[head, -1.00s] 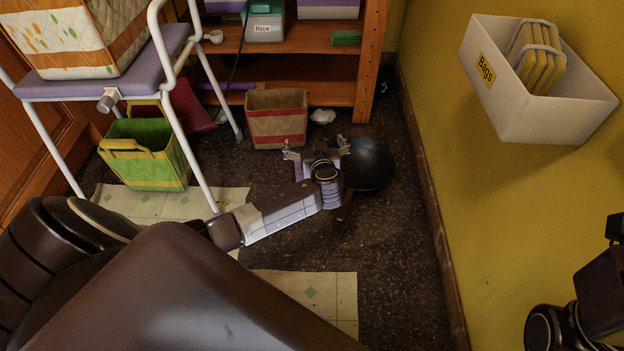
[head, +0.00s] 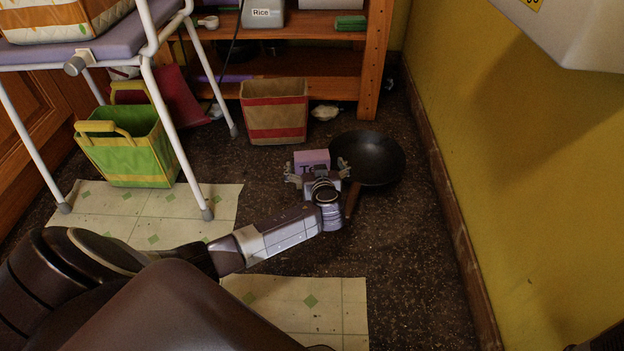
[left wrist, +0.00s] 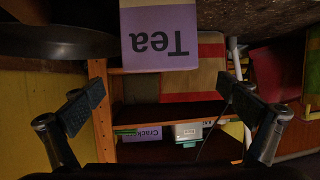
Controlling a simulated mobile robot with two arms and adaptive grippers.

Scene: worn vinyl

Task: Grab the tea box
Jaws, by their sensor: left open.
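The tea box (head: 311,159) is a small lilac box with dark lettering, on the dark floor just left of a black pan. In the left wrist view, which is upside down, the tea box (left wrist: 160,36) shows a large "Tea" label at top centre. My left gripper (head: 318,173) is open at the near side of the box and hides its lower part in the head view. In the left wrist view the fingers of the left gripper (left wrist: 162,100) are wide apart, with nothing between their tips. My right gripper is not in view.
The black pan (head: 377,157) lies close to the gripper's right. A beige and red bin (head: 274,112) stands behind the box, before a wooden shelf (head: 375,60). A green basket (head: 130,150) and white-legged chair (head: 172,125) are left. A yellow wall (head: 500,160) bounds the right.

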